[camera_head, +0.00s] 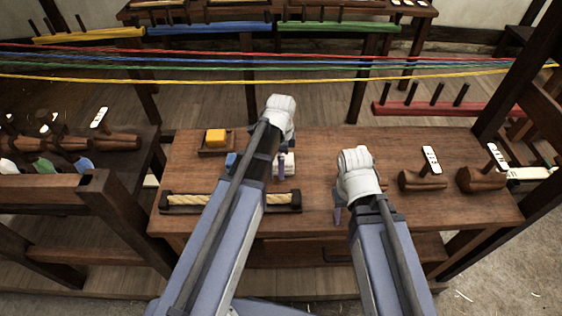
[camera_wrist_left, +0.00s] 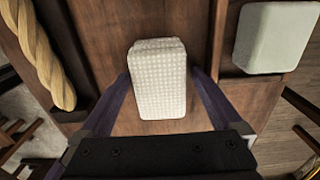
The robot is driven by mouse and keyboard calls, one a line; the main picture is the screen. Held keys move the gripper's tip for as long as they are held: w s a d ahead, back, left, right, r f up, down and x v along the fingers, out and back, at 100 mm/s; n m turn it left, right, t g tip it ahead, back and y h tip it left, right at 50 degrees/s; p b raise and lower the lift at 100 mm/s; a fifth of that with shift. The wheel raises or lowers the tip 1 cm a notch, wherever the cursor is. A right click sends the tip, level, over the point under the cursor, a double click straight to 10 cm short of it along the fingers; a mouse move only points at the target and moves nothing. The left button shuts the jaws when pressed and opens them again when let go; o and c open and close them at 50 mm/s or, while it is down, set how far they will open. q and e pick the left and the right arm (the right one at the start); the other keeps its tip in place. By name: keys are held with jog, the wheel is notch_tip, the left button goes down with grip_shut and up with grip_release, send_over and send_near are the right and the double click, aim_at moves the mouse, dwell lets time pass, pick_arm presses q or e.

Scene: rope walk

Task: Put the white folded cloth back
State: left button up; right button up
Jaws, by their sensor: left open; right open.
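The white folded cloth (camera_wrist_left: 158,80) is a small waffle-textured block lying on the wooden bench. In the head view it shows in part (camera_head: 290,163) beside my left gripper. My left gripper (camera_head: 281,168) is open, and in the left wrist view its fingers (camera_wrist_left: 160,88) stand on either side of the cloth. I cannot tell whether they touch it. The left arm hides part of the bench to the left of the cloth. My right gripper (camera_head: 338,213) is open and empty above the front of the bench, to the right of the cloth.
A rope piece lies in a dark holder (camera_head: 175,209) at front left. Wooden tools (camera_head: 422,180) with white tags stand at right. Coloured ropes (camera_head: 340,65) stretch across behind. The bench (camera_head: 330,140) is clear behind my right gripper.

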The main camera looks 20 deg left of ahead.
pick_arm(q)
notch_tip(320, 180, up, 12)
jog(key=r+p, duration=0.1)
jog(key=p, duration=1.2)
jog(key=s+d+n+y, duration=0.1)
jog(key=s+d+n, duration=0.9)
jog(key=s, duration=0.4)
jog(key=shift+s+d+f+n+b, duration=0.2)
jog(key=shift+f+n+b, duration=0.1)
jog(key=shift+n, duration=0.2)
pick_arm(e)
notch_tip(320, 180, up, 12)
jog(key=shift+r, duration=0.15)
